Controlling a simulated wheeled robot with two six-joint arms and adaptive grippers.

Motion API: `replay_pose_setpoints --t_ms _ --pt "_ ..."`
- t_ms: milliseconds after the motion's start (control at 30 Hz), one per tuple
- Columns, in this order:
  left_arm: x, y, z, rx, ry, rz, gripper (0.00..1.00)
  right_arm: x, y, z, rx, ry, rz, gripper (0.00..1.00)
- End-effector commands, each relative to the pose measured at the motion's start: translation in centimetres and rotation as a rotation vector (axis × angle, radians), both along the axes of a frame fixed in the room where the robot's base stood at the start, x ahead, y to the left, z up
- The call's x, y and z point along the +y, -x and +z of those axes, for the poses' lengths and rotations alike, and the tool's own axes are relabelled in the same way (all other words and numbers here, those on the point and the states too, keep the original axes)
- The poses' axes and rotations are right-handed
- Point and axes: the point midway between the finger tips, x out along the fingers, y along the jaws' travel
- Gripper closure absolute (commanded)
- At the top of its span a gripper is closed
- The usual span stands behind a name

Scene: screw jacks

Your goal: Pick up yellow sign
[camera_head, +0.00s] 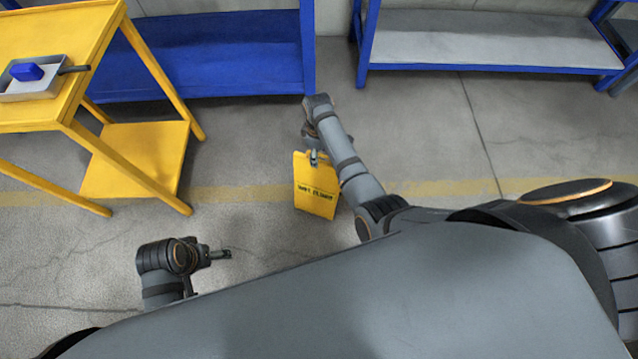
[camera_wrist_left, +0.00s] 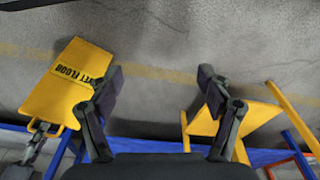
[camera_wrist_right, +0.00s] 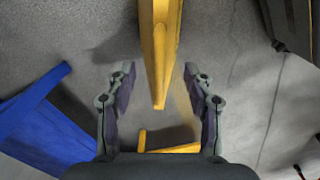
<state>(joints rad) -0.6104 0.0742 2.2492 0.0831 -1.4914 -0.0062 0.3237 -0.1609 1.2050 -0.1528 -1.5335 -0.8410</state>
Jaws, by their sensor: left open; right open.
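The yellow sign (camera_head: 316,192), with dark lettering, stands on the floor in the middle of the head view. Its lettered face also shows at the left of the left wrist view (camera_wrist_left: 62,95). In the right wrist view the sign (camera_wrist_right: 160,45) appears nearly edge-on, its narrow end between my spread fingers. My right gripper (camera_head: 314,158) is open at the top of the sign, and its fingers (camera_wrist_right: 158,75) show a gap on both sides. My left gripper (camera_head: 222,254) is open and empty, left of the sign and apart from it; its fingers also show in the left wrist view (camera_wrist_left: 158,78).
A yellow cart (camera_head: 95,122) stands at the left, bearing a grey tray (camera_head: 45,92) with a blue block (camera_head: 26,72). Blue shelves (camera_head: 215,70) and a grey-topped blue shelf (camera_head: 480,40) line the back. Floor between the cart and the sign is clear.

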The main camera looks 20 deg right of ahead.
Motion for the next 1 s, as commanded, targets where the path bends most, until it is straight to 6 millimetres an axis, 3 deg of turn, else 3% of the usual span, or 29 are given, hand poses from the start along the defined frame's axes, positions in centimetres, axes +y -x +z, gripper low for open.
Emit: replay_pose_setpoints --t_ms 300,600,1000 --pt "-1.2 -0.8 -3.8 -0.134 0.052 0.0 0.22 -0.2 0.1 -4.8 0.001 -0.001 0.0 0.47" --pt "-1.4 -1.0 -3.8 -0.161 0.061 0.001 0.22 -0.2 0.1 -5.1 -0.001 -0.001 -0.001 0.47" --pt "-1.4 -1.0 -3.8 -0.16 0.06 0.001 0.22 -0.2 0.1 -5.1 -0.001 -0.001 -0.001 1.0"
